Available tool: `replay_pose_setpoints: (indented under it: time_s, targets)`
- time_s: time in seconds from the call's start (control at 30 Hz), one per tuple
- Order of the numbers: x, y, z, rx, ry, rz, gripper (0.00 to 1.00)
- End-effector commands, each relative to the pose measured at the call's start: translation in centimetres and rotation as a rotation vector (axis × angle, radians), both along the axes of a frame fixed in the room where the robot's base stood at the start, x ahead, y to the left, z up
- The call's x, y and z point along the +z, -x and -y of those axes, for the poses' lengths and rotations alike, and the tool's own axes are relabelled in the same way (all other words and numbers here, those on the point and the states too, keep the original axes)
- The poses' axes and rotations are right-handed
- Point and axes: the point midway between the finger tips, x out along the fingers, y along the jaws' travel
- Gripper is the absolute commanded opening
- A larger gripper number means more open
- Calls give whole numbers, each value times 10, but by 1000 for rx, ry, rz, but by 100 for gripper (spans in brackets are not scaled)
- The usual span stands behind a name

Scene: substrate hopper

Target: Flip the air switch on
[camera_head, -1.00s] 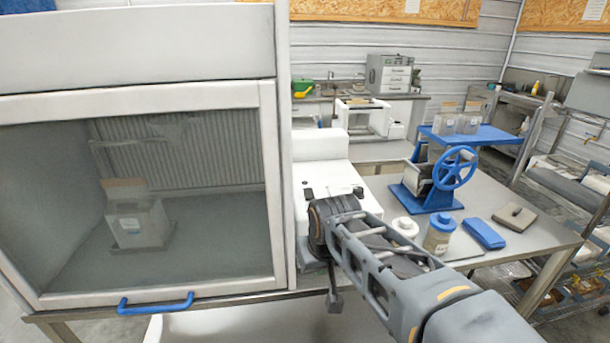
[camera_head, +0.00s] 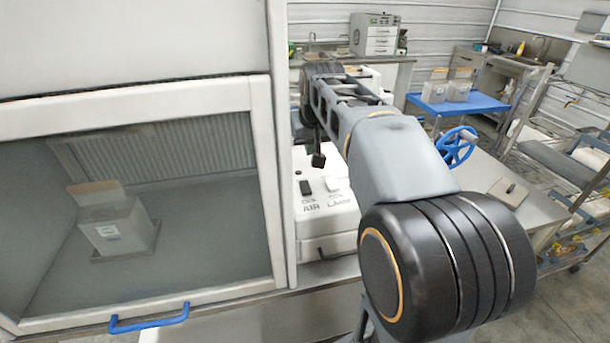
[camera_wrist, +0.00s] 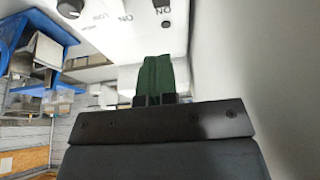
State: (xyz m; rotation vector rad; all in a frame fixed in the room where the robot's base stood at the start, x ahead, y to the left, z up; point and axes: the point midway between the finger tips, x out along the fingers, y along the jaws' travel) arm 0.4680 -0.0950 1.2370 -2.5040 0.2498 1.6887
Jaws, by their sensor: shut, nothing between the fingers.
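The white control box (camera_head: 328,215) stands right of the glass-fronted cabinet, with its top labelled AIR and LAMP. The air switch (camera_head: 306,187) is a small black rocker at the left; its on or off position is too small to tell. The white lamp switch (camera_head: 332,183) is beside it. My gripper (camera_head: 318,160) hangs just above and behind the switches, pointing down and apart from the air switch as far as I can tell. In the wrist view its green fingers (camera_wrist: 163,75) are shut and empty, with the white box top and upside-down ON labels beyond them.
The cabinet with a blue sash handle (camera_head: 149,318) fills the left, close to the box. A blue handwheel (camera_head: 457,147) and a blue tray (camera_head: 457,107) are at the right. My arm covers the middle.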

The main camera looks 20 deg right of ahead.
Motion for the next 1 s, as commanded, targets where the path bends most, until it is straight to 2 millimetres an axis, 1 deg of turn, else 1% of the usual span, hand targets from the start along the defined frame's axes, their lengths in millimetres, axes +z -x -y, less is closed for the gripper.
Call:
replay_pose_setpoints:
  time_s: [0.13, 0.23, 0.5, 0.7, 0.9, 1.0]
  targets:
    - [-8, -3, 1, -1, -1, -3, 0]
    - [-21, -8, 2, -1, -1, -4, 0]
    - [-68, -26, 6, -1, -2, -6, 0]
    - [-99, -39, 8, -1, -1, -5, 0]
    - [-119, -47, 10, -1, -1, -3, 0]
    - [-125, -49, 10, -1, -1, -2, 0]
